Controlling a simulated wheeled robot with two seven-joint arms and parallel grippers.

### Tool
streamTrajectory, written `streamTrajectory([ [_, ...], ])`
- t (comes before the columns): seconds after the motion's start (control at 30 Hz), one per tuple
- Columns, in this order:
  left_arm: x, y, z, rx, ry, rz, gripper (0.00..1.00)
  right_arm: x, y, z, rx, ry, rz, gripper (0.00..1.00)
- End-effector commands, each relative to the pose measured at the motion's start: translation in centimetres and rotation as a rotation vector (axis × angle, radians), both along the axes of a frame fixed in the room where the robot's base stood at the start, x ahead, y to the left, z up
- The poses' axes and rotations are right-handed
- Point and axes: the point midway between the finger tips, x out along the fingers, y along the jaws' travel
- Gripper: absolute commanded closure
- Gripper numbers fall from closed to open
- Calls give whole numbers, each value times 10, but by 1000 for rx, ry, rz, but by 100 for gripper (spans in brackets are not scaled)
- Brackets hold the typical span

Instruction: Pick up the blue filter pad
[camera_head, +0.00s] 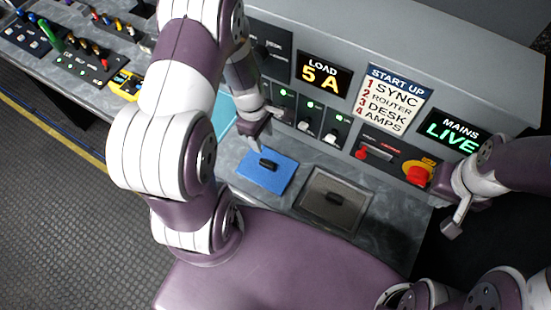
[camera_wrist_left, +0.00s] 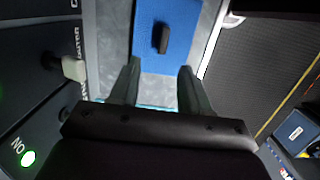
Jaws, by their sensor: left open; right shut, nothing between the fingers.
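The blue filter pad (camera_head: 262,181) lies flat on the grey counter below the switch panel. It has a small black handle (camera_head: 268,164) on top. In the left wrist view the pad (camera_wrist_left: 182,45) lies ahead of the fingers, its handle (camera_wrist_left: 161,39) near their centre line. My left gripper (camera_head: 257,145) is open and empty, just behind the pad in the head view and apart from the handle. My right gripper (camera_head: 452,222) is shut and empty, at the right by the red knob.
A grey mesh pad (camera_head: 347,216) with a dark handle lies right of the blue one. The panel's switches (camera_head: 308,118) stand close behind my left gripper. A red emergency knob (camera_head: 417,175) is at the right. A cyan item (camera_head: 222,113) is partly hidden by my left arm.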

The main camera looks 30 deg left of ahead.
Motion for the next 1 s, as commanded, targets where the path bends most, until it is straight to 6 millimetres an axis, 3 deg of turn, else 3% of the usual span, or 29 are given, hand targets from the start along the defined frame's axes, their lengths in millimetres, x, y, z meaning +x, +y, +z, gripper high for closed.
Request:
streamTrajectory([
  [0.2, -3, -7, -52, -1, 6, 7, 53, 0, 0, -1, 0, 1, 0, 100],
  [0.37, -4, -11, -69, -1, 5, 4, 53, 0, 0, 1, 0, 1, 0, 100],
  [0.6, -9, -18, -110, 0, 4, 2, 53, 0, 0, 7, 0, 1, 0, 100],
  [0.87, -8, -19, -116, 0, 2, 3, 53, 0, 0, 7, 0, 1, 0, 100],
  [1.0, -8, -19, -115, 0, 2, 2, 96, 0, 0, 7, 0, 1, 0, 100],
])
